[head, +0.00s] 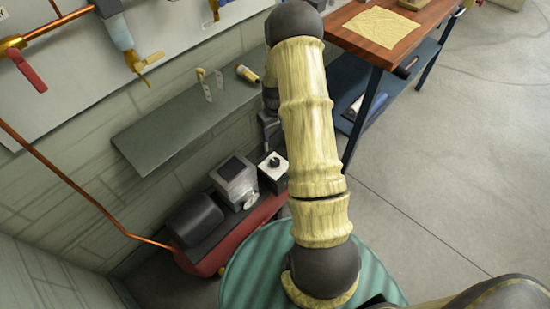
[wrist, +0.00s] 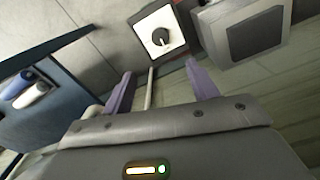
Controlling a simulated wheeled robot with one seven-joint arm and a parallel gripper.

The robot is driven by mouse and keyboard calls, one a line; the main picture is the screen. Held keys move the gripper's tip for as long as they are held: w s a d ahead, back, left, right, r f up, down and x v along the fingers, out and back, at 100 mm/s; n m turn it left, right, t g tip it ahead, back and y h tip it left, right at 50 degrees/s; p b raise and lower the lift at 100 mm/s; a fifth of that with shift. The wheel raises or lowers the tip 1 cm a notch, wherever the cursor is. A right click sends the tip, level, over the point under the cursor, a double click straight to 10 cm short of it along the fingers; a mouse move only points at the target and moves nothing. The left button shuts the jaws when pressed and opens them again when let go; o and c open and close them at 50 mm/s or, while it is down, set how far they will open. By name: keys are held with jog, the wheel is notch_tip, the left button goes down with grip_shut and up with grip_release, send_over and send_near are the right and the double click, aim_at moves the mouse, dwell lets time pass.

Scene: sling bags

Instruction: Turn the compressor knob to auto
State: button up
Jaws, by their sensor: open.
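The compressor has a red tank (head: 225,240), a black motor (head: 194,219) and a grey box, standing on the floor against the wall in the head view. A small dark box with a white face carries the black knob (head: 273,162). In the wrist view the knob (wrist: 162,37) sits on its white face plate (wrist: 149,24), just beyond my fingertips. My gripper (wrist: 158,70) is open, its two purple fingers apart, with the knob roughly ahead of the gap and not between them. The knob's markings are too small to read. In the head view my arm hides most of my gripper.
A grey wall shelf (head: 180,125) with small brass fittings is above the compressor. A wooden-topped workbench (head: 425,30) with a blue lower shelf stands at the right. A copper pipe (head: 75,185) runs down at the left. The floor at the right is clear.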

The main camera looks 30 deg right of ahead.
aim_at(275, 161)
jog(key=shift+f, duration=0.1)
notch_tip(275, 161, down, 17)
jog(key=shift+f+b, duration=0.1)
jog(key=shift+b, duration=0.6)
jog(key=shift+c, duration=0.5)
jog(key=c, duration=0.9)
